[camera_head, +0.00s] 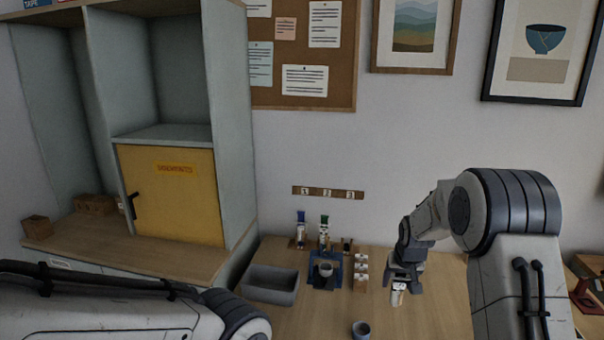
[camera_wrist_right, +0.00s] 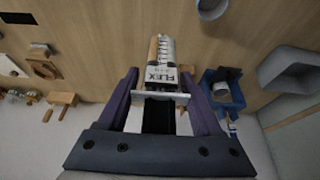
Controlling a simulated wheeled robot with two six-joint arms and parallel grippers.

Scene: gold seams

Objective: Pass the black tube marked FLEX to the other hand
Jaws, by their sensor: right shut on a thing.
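The tube marked FLEX (camera_wrist_right: 161,75) shows in the right wrist view with a white label, a ribbed pale end and a black part between the fingers. My right gripper (camera_wrist_right: 160,88) is shut on it, with one finger on each side. In the head view my right gripper (camera_head: 402,276) points down over the right part of the table, and the tube (camera_head: 397,296) hangs below its fingers as a small pale piece. My left arm comes in at the lower left of the head view; its gripper is out of view.
A grey bin (camera_head: 270,284) stands at the table's left. A small grey cup (camera_head: 361,330) stands near the front. The yellow-doored cabinet (camera_head: 175,195) is at left.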

